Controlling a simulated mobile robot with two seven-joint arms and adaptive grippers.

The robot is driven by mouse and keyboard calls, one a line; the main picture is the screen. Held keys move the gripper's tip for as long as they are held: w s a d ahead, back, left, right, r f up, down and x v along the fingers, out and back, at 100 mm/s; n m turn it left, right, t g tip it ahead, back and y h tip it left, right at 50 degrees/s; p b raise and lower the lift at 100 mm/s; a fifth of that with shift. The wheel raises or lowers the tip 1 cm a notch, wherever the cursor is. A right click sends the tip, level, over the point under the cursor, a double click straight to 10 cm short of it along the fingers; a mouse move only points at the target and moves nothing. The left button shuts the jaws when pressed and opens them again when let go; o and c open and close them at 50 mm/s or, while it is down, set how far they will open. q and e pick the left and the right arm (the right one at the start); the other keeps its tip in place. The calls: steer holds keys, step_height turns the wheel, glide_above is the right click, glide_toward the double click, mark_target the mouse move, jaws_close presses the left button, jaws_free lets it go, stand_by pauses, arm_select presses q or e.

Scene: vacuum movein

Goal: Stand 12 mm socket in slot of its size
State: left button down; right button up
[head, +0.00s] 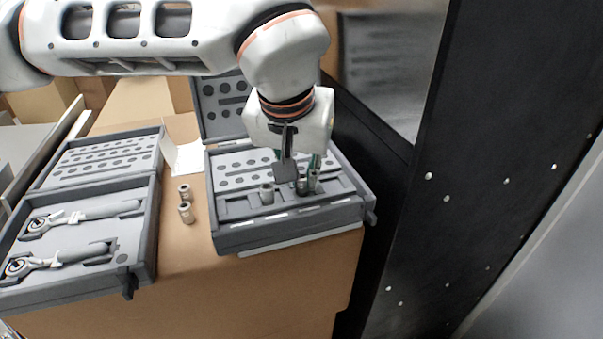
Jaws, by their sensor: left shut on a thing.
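An open grey socket case (290,224) sits on a cardboard box, with rows of round slots. My left gripper (299,173) points down into the case from above and is shut on a small metal socket (302,187), which is partly hidden by the fingers. Another socket (314,182) stands close beside it on the right. A third socket (266,194) stands upright in the front row to the left. Two more sockets, a far one (184,192) and a near one (186,212), stand on the cardboard left of the case. Size markings are too small to read. My right gripper is not in view.
A second open grey case (145,236) with two ratchet wrenches (85,214) lies to the left. A white folded card (184,157) stands between the cases. A dark wall panel (470,130) rises close on the right.

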arm_select(q)
steer(key=shift+f, duration=0.2)
steer(key=c, duration=2)
jaws_free()
steer(key=shift+o, duration=0.2)
steer(key=shift+r, duration=0.1)
steer(key=p+v, duration=0.1)
steer(key=v, duration=1.1)
steer(key=shift+r, duration=0.1)
steer(key=shift+s, duration=0.1)
